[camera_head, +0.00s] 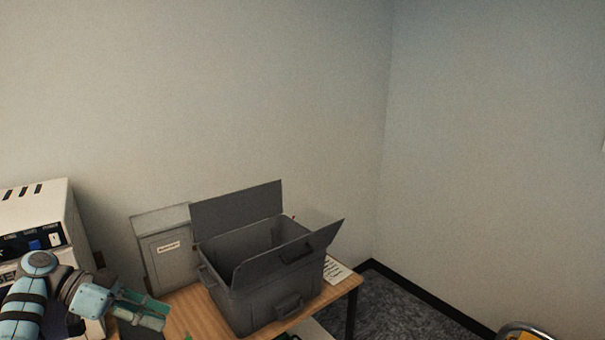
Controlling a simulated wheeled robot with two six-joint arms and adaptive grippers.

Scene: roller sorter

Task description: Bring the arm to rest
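My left arm comes in at the lower left of the head view, light blue with dark bands. Its gripper (150,312) is at the left end of the wooden table, left of the grey crate. The fingers look teal and point right; the picture is too small to show a gap between them or anything held. My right arm and gripper are not in the picture.
An open grey crate (255,306) with raised lid flaps stands on the wooden table (190,306). A grey labelled box (168,250) stands behind left. A white machine (45,212) is at far left. Carpeted floor (395,305) lies right of the table.

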